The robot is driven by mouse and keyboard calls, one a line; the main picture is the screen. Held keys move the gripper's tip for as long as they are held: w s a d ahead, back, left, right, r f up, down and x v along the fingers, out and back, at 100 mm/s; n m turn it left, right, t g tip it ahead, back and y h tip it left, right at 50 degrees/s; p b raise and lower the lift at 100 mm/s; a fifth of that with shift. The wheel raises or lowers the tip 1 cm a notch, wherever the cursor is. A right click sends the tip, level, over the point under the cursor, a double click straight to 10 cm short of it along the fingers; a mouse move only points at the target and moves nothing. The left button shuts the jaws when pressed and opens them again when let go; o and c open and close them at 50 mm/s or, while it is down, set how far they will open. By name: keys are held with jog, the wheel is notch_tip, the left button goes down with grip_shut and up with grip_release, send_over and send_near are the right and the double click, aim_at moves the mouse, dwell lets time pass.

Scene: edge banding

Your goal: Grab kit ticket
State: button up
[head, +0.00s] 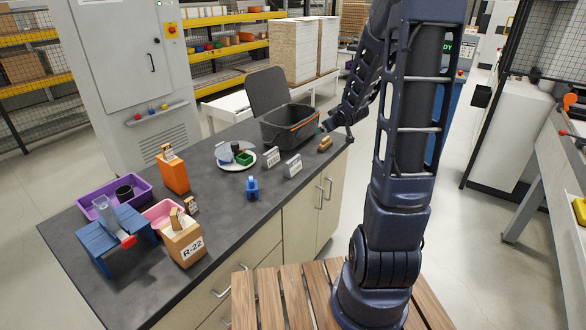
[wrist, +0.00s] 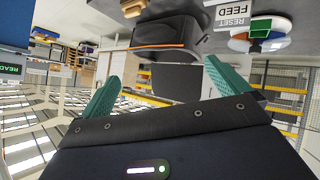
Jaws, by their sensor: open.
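I cannot tell for sure which thing is the kit ticket. A cardboard box (head: 184,244) with an "R-22" label stands at the counter's near end. A small tan tagged piece (head: 191,206) is behind it, and another small tag (head: 167,152) shows at the top of an orange holder (head: 174,175). My gripper (head: 324,128) is over the counter's far right end, beside the dark bin and well away from these tags. In the wrist view my gripper (wrist: 165,84) has its two teal fingers spread, with nothing between them.
The dark open bin (head: 290,126) also shows in the wrist view (wrist: 168,34). "RESET" and "FEED" signs (wrist: 234,12), a plate (head: 228,164), a blue piece (head: 252,188), a purple tray (head: 84,203) and a blue stand (head: 118,236) share the counter.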

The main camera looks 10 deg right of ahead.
jog(key=w+a+f+n+t+y, duration=0.1)
jog(key=w+f+y, duration=0.2)
jog(key=f, duration=0.2)
jog(key=w+a+f+n+y, duration=0.1)
jog(key=w+a+f+y, duration=0.1)
jog(key=f, duration=0.4)
jog(key=n+t+y, duration=0.1)
jog(key=y, duration=0.6)
send_near(295, 161)
jog(key=x, duration=0.5)
jog(key=shift+w+a+r, duration=0.25)
jog(key=shift+a, duration=0.05)
jog(key=shift+f+x, duration=0.2)
jog(key=shift+x, duration=2.45)
jog(key=c, duration=0.7)
